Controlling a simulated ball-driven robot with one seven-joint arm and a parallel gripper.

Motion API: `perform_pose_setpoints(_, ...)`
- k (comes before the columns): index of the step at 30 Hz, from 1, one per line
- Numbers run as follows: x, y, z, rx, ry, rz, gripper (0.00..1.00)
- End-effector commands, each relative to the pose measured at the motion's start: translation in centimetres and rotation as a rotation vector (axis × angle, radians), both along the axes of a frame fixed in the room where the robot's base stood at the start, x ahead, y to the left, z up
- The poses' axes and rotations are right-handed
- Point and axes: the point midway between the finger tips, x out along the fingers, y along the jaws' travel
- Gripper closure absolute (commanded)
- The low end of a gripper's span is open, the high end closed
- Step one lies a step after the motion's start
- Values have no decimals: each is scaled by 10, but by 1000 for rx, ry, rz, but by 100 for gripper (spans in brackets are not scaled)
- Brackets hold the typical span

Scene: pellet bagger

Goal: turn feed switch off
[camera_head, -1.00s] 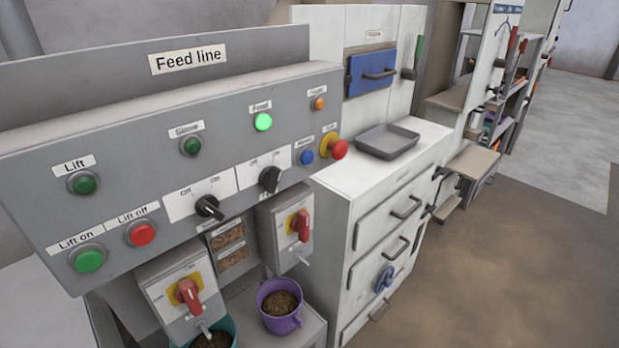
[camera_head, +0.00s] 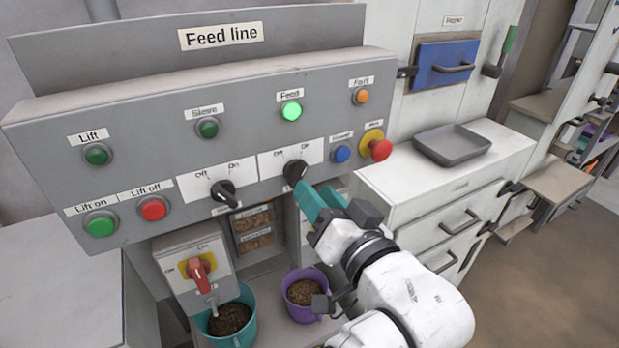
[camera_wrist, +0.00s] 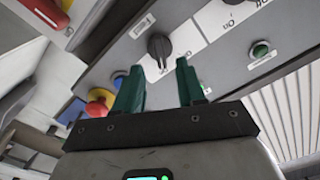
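The feed switch (camera_head: 295,172) is a black rotary knob on a white off/on plate, below the brightly lit green feed lamp (camera_head: 291,111). It also shows in the wrist view (camera_wrist: 159,48). Its pointer seems to lean toward "On", but the exact angle is hard to read. My gripper (camera_head: 318,205) is just below and right of the knob in the head view. In the wrist view its two green fingers (camera_wrist: 157,78) are apart with nothing between them. The knob lies beyond the fingertips, between their lines. I cannot tell whether a finger touches it.
A second black switch (camera_head: 223,192) is to the left, below the dark sieve lamp (camera_head: 207,128). To the right are a blue button (camera_head: 342,153) and a red emergency button (camera_head: 380,150).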

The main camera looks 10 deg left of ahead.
Motion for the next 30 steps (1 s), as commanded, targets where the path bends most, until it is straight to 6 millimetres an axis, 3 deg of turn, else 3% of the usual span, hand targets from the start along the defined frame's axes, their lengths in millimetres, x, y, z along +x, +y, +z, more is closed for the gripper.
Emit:
perform_pose_setpoints(9, 33, 22, 0, -1, 1, 0, 61)
perform_pose_setpoints(20, 36, 24, -1, -1, 2, -1, 61)
perform_pose_setpoints(30, 36, 24, -1, -2, 2, -1, 92)
